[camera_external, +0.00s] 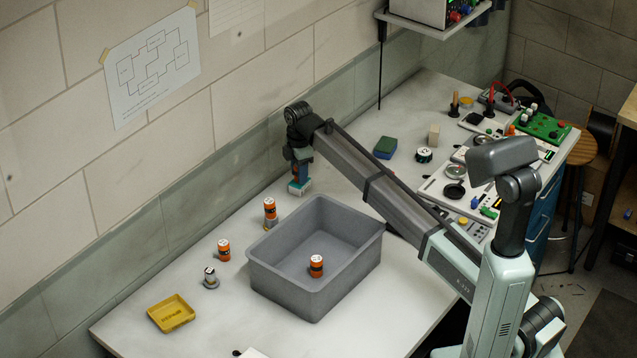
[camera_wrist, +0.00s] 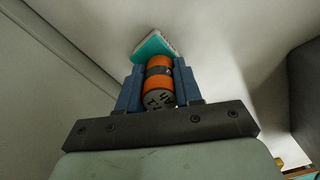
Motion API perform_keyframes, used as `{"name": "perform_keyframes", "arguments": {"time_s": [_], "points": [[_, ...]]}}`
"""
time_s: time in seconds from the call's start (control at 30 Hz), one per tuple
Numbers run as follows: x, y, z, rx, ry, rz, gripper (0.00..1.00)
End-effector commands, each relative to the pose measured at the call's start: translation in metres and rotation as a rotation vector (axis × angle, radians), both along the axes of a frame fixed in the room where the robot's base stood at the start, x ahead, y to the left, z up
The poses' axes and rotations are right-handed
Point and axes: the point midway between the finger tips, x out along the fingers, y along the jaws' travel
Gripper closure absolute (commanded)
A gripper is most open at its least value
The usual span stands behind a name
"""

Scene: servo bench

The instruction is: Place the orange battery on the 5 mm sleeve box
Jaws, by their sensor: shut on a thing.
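My gripper (camera_external: 299,172) is at the back of the bench near the wall, pointing down. In the wrist view its blue fingers (camera_wrist: 159,92) are shut on an orange battery (camera_wrist: 158,84) with a dark band and a grey end. A small teal and white box (camera_wrist: 153,46) lies just beyond the battery's far end; it also shows under my gripper in the external view (camera_external: 300,188). Its label cannot be read, and I cannot tell whether the battery touches it. The held battery is mostly hidden by the fingers in the external view.
A grey bin (camera_external: 345,276) holds another orange battery (camera_external: 316,266). More orange batteries (camera_external: 223,250) (camera_external: 270,212) stand left of it, with a small silver cylinder (camera_external: 210,277) and a yellow tray (camera_external: 171,313). A green and blue block (camera_external: 385,148) lies to the right.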

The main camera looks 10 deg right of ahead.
Motion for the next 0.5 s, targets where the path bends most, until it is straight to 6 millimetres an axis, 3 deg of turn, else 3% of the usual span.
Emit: {"name": "perform_keyframes", "arguments": {"time_s": [0.3,0.33,0.5], "points": [[0.0000,0.0000,-0.0022,0.000,0.000,0.000,1.00],[0.0000,0.0000,-0.0022,0.000,0.000,0.000,0.64],[0.0001,0.0000,-0.0019,0.000,0.000,0.000,0.47]]}}
